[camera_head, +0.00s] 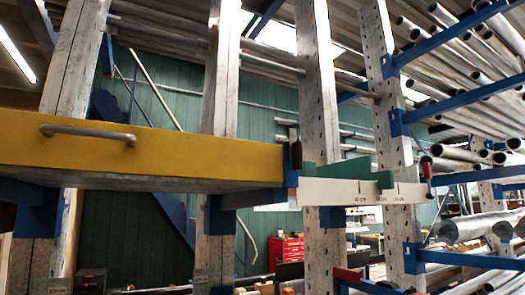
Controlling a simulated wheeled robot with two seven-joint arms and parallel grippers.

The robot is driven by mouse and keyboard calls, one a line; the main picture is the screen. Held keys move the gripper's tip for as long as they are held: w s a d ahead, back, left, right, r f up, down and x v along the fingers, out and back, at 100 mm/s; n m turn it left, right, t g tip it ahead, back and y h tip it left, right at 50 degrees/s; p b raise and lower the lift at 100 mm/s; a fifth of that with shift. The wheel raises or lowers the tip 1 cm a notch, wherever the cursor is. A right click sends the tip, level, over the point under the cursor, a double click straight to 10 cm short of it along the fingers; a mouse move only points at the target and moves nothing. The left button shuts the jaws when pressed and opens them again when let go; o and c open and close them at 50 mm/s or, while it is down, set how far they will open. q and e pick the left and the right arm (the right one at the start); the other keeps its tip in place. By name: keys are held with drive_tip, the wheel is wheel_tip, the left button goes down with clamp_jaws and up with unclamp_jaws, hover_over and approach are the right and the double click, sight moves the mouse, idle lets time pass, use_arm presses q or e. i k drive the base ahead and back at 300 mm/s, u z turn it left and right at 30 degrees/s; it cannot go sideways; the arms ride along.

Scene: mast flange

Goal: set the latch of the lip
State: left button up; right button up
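A white ledge (345,193) with small dark markings runs between the metal posts, to the right of a yellow panel (140,152); it looks like the lip. A green stepped piece (345,170) lies along its top. A small lever with a red grip (427,168) stands upright at the ledge's right end; it may be the latch. A dark upright part (294,146) stands at the ledge's left end, beside the yellow panel's end. I cannot tell how either part is set. Neither of my grippers shows in the view.
The yellow panel carries a grey bar handle (88,133). Tall perforated posts (318,80) stand behind the panel and ledge. Blue rack arms (455,105) with metal pipes fill the right side. A red tool chest (286,252) stands far back.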

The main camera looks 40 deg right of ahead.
sight(295, 147)
drive_tip(key=i, duration=0.85)
drive_tip(key=z, duration=1.75)
